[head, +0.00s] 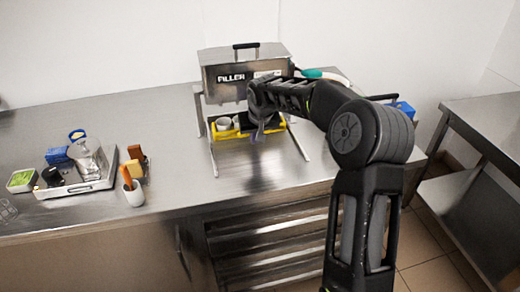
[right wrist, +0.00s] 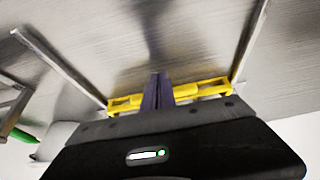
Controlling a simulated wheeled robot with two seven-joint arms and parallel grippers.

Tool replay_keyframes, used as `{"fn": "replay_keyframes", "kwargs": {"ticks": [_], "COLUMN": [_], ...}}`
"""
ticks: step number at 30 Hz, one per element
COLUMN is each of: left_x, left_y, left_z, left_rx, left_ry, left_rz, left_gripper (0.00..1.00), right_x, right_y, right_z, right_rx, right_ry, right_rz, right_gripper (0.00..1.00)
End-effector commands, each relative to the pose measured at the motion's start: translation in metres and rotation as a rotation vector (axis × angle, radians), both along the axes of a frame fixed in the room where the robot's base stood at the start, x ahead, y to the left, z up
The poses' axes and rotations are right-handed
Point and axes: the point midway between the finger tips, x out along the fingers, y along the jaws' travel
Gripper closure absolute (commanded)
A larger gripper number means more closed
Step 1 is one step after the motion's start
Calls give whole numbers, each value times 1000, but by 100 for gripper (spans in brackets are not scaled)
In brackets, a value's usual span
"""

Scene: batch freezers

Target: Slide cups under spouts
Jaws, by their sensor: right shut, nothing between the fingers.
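The filler (head: 245,76) is a steel box with a black handle, standing on legs at the back of the counter. A yellow holder (head: 222,135) sits low between its legs, with a white cup (head: 224,123) in its left part. Other cups behind my arm are hard to tell. My right gripper (head: 258,134) points down in front of the holder's right part and hides some of it. In the right wrist view, its purple fingers (right wrist: 157,88) are shut and empty beside the yellow holder (right wrist: 203,90). The spouts are hidden. My left gripper is not in view.
A steel tray (head: 107,180) with a glass jar (head: 88,160) and small items stands at the left. A white pot (head: 134,195) with an orange-brown handle is beside it. A blue box (head: 404,108) is behind my arm. The counter (head: 185,165) between tray and filler is clear.

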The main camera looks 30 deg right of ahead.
Motion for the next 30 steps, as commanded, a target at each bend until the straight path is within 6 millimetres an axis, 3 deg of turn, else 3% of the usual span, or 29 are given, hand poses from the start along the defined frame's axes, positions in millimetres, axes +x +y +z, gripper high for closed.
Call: {"fn": "replay_keyframes", "kwargs": {"ticks": [21, 30], "left_x": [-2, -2], "left_y": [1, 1], "left_z": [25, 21], "left_rx": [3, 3], "left_ry": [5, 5], "left_rz": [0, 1], "left_gripper": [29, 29], "right_x": [35, 33], "right_y": [-12, -12], "right_z": [2, 0], "right_rx": [0, 0], "right_ry": [0, -1], "right_rz": [0, 0], "right_gripper": [100, 100]}}
